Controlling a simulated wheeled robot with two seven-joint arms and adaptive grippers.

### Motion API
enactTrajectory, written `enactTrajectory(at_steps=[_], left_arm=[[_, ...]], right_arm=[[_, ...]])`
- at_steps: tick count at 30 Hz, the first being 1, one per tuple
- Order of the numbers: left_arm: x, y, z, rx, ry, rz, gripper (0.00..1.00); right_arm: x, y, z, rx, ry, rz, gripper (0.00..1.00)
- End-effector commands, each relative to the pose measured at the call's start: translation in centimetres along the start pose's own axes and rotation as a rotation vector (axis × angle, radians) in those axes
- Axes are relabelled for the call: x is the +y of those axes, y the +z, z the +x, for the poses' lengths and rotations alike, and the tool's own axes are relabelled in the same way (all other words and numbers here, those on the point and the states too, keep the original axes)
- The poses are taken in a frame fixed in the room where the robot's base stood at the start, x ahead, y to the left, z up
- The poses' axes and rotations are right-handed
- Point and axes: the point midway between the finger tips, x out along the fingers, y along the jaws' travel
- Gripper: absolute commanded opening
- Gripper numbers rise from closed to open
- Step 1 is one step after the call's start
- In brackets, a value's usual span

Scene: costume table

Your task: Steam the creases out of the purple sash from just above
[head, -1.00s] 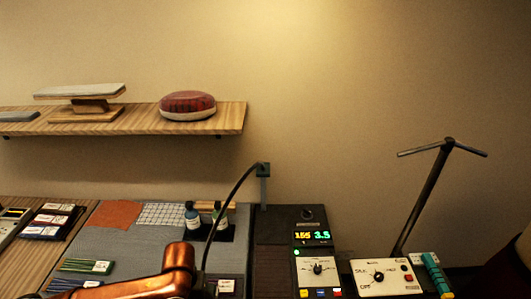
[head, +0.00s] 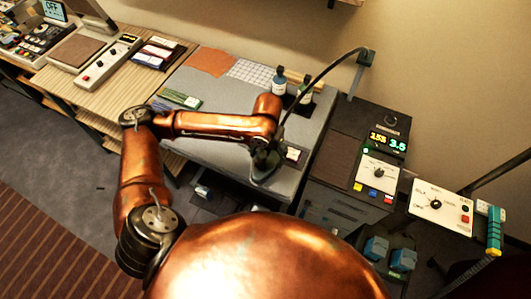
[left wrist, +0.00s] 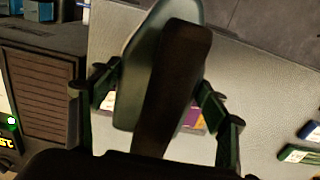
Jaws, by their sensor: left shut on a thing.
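My left gripper (head: 266,153) is over the right part of the grey pressing table and is shut on a steam iron. The iron's green-grey body (head: 262,178) shows below the gripper in the head view. In the left wrist view, the gripper's fingers (left wrist: 158,98) flank the iron's dark handle (left wrist: 178,80). A small purple patch with a pale edge (left wrist: 192,117) shows behind the handle, mostly hidden; it may be the purple sash. A dark piece with a pale label (head: 293,154) lies right of the iron in the head view. I cannot tell the iron's height. My right gripper is out of view.
A black hose (head: 318,76) arches from a post (head: 361,72) towards the iron. Two bottles (head: 280,80) stand behind it. Green bundles (head: 180,98) lie at the table's left. The control unit with a lit display (head: 386,140) stands right.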

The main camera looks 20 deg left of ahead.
Motion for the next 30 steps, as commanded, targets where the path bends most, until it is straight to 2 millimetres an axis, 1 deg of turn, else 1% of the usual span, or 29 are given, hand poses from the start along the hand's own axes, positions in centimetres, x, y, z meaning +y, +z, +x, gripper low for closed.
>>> enactTrajectory(at_steps=[1, 6, 9, 12, 15, 20, 26, 30], left_arm=[[0.3, -1.8, -0.6, 0.009, 0.001, -0.006, 0.11], [0.8, -6.6, -1.7, 0.008, 0.001, -0.017, 0.11], [1.1, -8.7, -2.3, 0.006, 0.002, -0.020, 0.11], [1.2, -10.2, -2.8, 0.004, 0.003, -0.023, 0.11], [1.3, -10.9, -3.0, 0.002, 0.004, -0.022, 0.11], [1.3, -11.2, -2.9, 0.001, 0.004, -0.023, 0.11], [1.3, -11.2, -2.0, 0.000, 0.005, -0.024, 0.11], [1.3, -11.2, -1.0, 0.001, 0.004, -0.024, 0.11]], right_arm=[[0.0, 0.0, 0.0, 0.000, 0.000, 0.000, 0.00], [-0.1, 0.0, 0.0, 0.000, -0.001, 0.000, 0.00], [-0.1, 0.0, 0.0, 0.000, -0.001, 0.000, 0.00], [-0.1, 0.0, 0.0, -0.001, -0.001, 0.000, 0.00], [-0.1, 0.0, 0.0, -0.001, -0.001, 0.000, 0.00], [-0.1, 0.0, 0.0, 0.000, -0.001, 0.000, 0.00], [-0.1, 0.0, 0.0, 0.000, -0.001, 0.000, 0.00], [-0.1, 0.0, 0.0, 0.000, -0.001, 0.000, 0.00]])
